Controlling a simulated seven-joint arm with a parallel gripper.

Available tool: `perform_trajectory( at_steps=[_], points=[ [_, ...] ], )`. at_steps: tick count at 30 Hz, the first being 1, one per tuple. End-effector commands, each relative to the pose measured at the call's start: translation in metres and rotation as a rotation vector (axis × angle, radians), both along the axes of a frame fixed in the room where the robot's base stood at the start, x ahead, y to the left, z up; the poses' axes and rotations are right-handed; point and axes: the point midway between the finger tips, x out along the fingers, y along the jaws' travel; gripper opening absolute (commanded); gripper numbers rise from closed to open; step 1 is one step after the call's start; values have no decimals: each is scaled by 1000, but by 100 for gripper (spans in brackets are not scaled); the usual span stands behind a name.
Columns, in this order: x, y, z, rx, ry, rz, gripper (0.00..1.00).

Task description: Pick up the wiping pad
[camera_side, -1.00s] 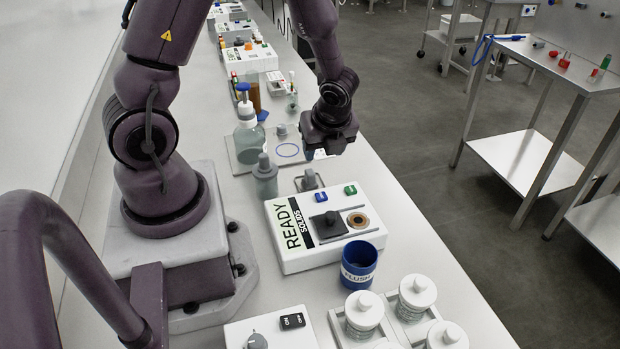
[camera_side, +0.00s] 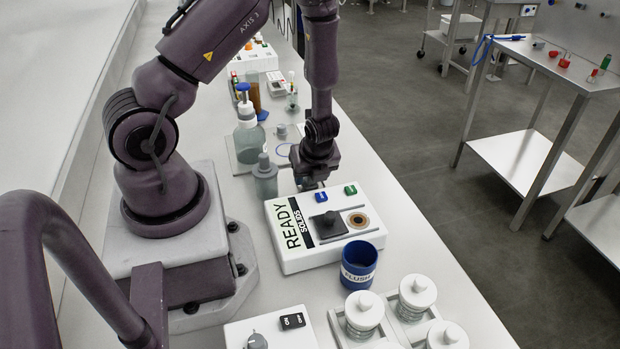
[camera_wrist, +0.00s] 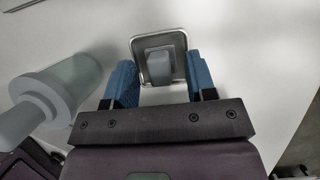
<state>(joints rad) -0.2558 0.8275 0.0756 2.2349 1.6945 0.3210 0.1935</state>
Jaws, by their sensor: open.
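The wiping pad appears to be the small grey block (camera_wrist: 159,64) in the wrist view, on a shallow metal-rimmed square holder (camera_wrist: 158,41) on the white bench. My gripper (camera_wrist: 161,72) is open, with one blue finger on each side of the block and gaps visible between. I cannot tell how far the fingertips are above the holder. In the side view my gripper (camera_side: 312,181) points down just behind the READY box (camera_side: 290,252), hiding most of the pad and holder.
A grey-capped bottle (camera_side: 265,177) stands close to the left of my gripper; it is large at left in the wrist view (camera_wrist: 62,88). A blue FLUSH cup (camera_side: 359,265) and several lidded jars stand nearer the front. Bare bench lies to the right.

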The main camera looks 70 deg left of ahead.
Motion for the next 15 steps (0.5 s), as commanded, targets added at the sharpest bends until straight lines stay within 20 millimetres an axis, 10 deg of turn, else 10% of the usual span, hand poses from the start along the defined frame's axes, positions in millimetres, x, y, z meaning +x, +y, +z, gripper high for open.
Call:
perform_trajectory(
  at_steps=[9, 15],
  points=[
    [0, 1, -4, 0, -1, 1, 51],
    [0, 1, -4, 0, -1, 1, 11]
  ],
)
